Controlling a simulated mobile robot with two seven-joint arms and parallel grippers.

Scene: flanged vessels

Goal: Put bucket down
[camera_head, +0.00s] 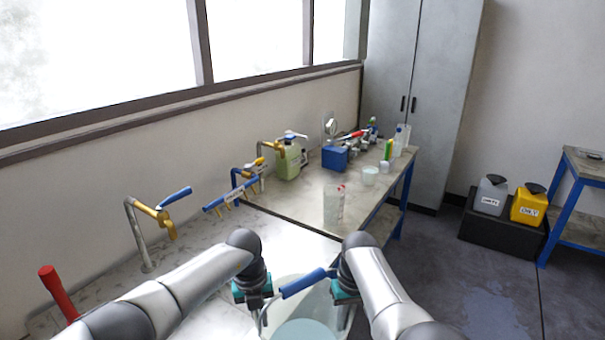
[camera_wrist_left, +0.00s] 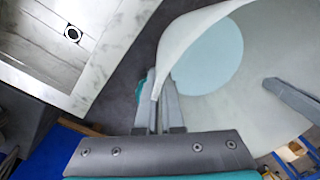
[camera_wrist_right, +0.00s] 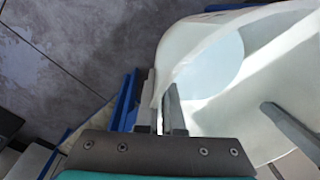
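A pale, translucent bucket (camera_head: 325,303) is between my arms at the bottom of the head view, with light blue liquid inside and a blue-grip handle (camera_head: 303,283) across its top. My left gripper (camera_head: 253,288) is at its left rim, and the left wrist view shows the fingers (camera_wrist_left: 157,112) closed on the bucket wall (camera_wrist_left: 250,112). My right gripper (camera_head: 345,288) is at the opposite rim. The right wrist view shows its fingers (camera_wrist_right: 160,115) closed on the wall (camera_wrist_right: 270,85). The bucket's underside is hidden, so I cannot tell whether it rests on anything.
A sink with a drain (camera_wrist_left: 73,34) lies left of the bucket in the left wrist view. Brass taps (camera_head: 157,215) line the wall. A bench (camera_head: 300,205) holds a blue box (camera_head: 334,158) and bottles. Yellow (camera_head: 528,206) and grey containers stand right; open floor (camera_head: 460,280) lies before them.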

